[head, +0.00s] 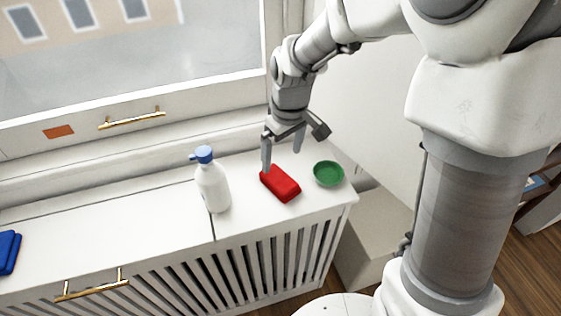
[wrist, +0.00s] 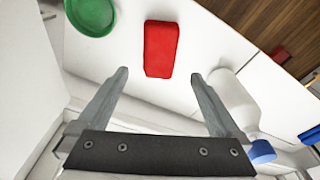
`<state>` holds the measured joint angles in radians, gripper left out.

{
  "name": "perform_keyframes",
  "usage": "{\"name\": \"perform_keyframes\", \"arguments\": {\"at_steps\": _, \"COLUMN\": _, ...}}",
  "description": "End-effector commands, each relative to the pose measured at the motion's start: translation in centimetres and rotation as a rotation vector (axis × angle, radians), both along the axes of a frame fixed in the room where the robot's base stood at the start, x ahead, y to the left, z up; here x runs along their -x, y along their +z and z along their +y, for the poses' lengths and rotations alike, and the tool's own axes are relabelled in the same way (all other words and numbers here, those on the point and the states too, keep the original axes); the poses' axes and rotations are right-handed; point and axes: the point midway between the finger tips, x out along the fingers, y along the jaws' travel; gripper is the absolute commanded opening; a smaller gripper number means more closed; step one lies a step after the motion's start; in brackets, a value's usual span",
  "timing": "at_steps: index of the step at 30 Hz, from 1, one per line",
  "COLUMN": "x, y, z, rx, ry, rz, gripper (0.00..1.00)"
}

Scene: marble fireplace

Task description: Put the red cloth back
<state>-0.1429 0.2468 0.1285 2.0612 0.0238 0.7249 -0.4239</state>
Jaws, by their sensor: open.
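The red cloth (head: 281,184) is a folded, block-like bundle lying on the white radiator cover, between a white bottle and a green bowl. It also shows in the wrist view (wrist: 160,48), beyond the fingertips and roughly centred between them. My gripper (head: 284,160) is open and empty, pointing down just behind and above the cloth. In the wrist view my gripper (wrist: 158,75) has its two fingers wide apart with nothing between them. In the head view one finger overlaps the cloth's back edge; I cannot tell whether it touches.
A white bottle with a blue cap (head: 213,186) stands left of the cloth, near one finger in the wrist view (wrist: 236,100). A green bowl (head: 328,173) sits to the right. A blue folded cloth (head: 8,252) lies at far left.

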Motion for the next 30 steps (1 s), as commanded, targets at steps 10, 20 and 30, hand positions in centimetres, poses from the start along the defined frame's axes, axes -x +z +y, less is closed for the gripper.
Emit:
{"name": "perform_keyframes", "arguments": {"at_steps": 10, "x": 0.3, "y": 2.2, "z": -0.2, "rx": 0.0, "ry": -0.003, "rz": -0.003, "gripper": 1.0}}
{"name": "perform_keyframes", "arguments": {"at_steps": 20, "x": 4.2, "y": 8.6, "z": -4.4, "rx": -0.005, "ry": -0.187, "rz": -0.112, "gripper": 1.0}}
{"name": "perform_keyframes", "arguments": {"at_steps": 30, "x": 12.1, "y": 14.2, "z": -9.4, "rx": -0.056, "ry": -0.471, "rz": -0.264, "gripper": 1.0}}
